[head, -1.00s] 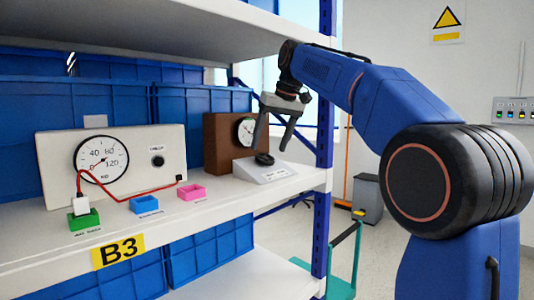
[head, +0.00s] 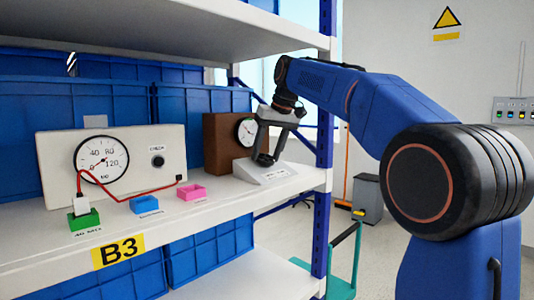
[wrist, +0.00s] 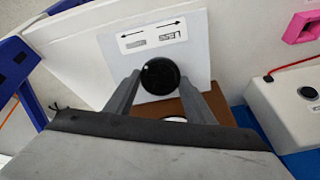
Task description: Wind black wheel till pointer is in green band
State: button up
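The black wheel (wrist: 160,76) sits on a sloped white panel (wrist: 190,60) with a label of two opposed arrows. The panel also shows in the head view (head: 268,177), where my gripper (head: 266,160) largely covers the wheel. In the wrist view my gripper's fingers (wrist: 159,77) stand on either side of the wheel, close to its rim; whether they press on it I cannot tell. A brown box (head: 219,145) behind the panel carries a round gauge (head: 241,131). My gripper partly covers that gauge, and its pointer and any green band are too small to read.
A white instrument box (head: 135,140) with a larger dial (head: 100,158) and a red cable stands at the left. Green (head: 84,219), blue (head: 145,205) and pink (head: 191,192) small trays lie along the shelf front. A blue upright (head: 325,130) stands close at the right.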

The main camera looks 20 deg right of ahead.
jog(key=shift+n, duration=0.4)
jog(key=n, duration=0.4)
jog(key=shift+n, duration=0.4)
jog(key=n, duration=0.4)
jog(key=shift+a+n, duration=0.1)
jog(key=shift+n, duration=0.2)
jog(key=n, duration=0.4)
jog(key=shift+s, duration=0.1)
jog(key=n, duration=0.4)
jog(key=shift+n, duration=0.3)
jog(key=shift+n, duration=0.3)
jog(key=o, duration=1)
jog(key=shift+o, duration=0.2)
jog(key=shift+s+r, duration=0.1)
